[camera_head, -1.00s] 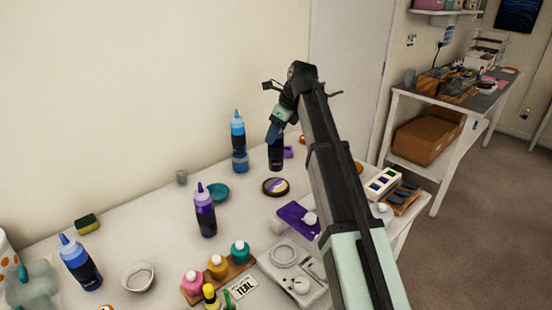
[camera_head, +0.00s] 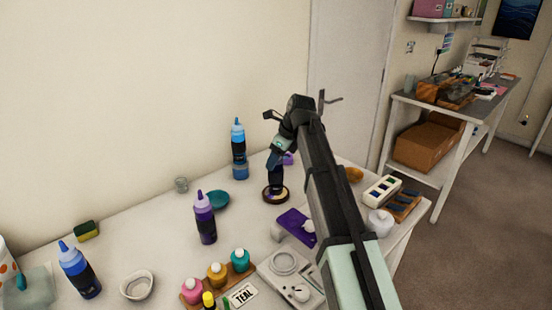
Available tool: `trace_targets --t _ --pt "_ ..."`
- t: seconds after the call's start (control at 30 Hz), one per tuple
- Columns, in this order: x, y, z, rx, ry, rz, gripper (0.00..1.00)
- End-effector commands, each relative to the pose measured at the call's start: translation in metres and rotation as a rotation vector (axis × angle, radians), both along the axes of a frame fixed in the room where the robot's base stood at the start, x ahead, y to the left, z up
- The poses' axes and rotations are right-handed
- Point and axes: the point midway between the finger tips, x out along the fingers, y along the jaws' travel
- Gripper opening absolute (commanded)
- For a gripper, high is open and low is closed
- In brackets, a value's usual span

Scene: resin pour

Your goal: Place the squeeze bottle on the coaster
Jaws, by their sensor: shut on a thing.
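A dark navy squeeze bottle (camera_head: 275,177) is held upright in my gripper (camera_head: 277,158), which is shut around its upper part and hides its top. The round coaster (camera_head: 284,195), dark-rimmed with a pale and purple face, lies on the table directly below. The bottle's base overlaps the coaster in the picture and seems at or very near its surface; I cannot tell whether they touch.
A tall blue bottle (camera_head: 239,150) and a teal dish (camera_head: 216,200) stand left of the coaster, with a purple bottle (camera_head: 205,218) nearer. A purple item (camera_head: 296,224) lies in front, paint pots (camera_head: 217,274) closer. A white holder (camera_head: 382,190) is at right.

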Motion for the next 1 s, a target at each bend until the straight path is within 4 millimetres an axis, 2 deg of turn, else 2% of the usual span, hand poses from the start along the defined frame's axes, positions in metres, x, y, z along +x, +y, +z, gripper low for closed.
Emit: trace_targets --t 0.03,0.3,0.67,0.77,1.0 --pt "0.000 0.000 -0.001 0.000 0.000 0.000 0.54" --pt "0.000 0.000 -0.001 0.000 0.000 0.000 0.79" --pt "0.000 -0.001 0.006 0.001 -0.001 0.000 0.79" --pt "-0.002 -0.006 0.017 0.001 -0.001 0.000 0.79" --pt "-0.008 -0.021 0.058 0.001 -0.003 -0.001 0.79"
